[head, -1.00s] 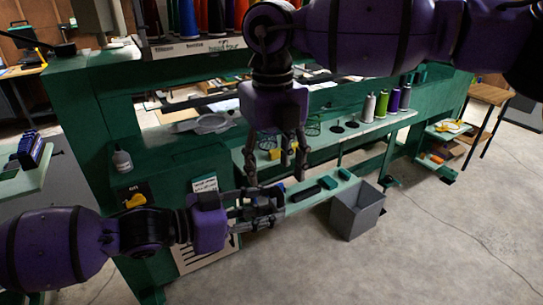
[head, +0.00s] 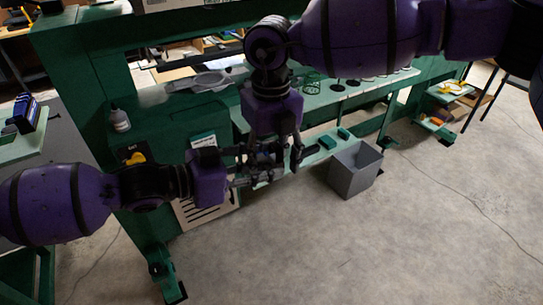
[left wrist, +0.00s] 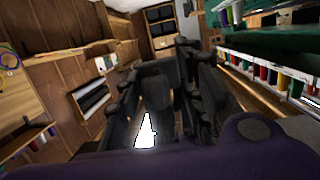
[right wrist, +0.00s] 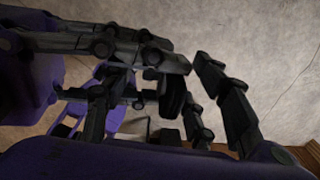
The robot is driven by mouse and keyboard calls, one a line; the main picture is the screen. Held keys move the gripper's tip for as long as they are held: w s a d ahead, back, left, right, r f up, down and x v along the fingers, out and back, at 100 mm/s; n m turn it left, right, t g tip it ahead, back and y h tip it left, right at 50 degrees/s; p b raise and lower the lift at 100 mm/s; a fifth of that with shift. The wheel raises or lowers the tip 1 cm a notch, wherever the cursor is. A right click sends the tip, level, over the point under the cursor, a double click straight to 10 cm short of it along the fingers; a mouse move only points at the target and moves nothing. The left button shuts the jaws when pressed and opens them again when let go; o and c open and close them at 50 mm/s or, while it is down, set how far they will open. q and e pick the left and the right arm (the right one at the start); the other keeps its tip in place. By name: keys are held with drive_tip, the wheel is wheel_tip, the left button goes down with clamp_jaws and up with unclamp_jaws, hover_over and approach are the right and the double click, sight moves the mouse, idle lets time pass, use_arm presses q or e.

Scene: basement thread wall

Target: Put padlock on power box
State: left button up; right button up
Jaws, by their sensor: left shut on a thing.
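The power box (head: 135,155) is the dark panel with a yellow switch handle on the green machine's left end in the head view. My left gripper (head: 268,160) is to the right of it and apart from it, shut on a small dark thing (right wrist: 172,97) that the fingers largely hide. I cannot tell for sure that this is the padlock. My right gripper (head: 274,152) points down from above, its fingers spread around the left gripper's tips. In the right wrist view, the right fingers (right wrist: 170,115) stand apart, with the left gripper (right wrist: 150,65) between them.
A white-capped bottle (head: 119,120) stands on the ledge above the power box. A grey bin (head: 354,170) stands on the floor to the right. The concrete floor in front is clear.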

drive_tip(key=c, duration=1.1)
use_arm(q)
drive_tip(key=o, duration=1.4)
drive_tip(key=shift+c, duration=0.2)
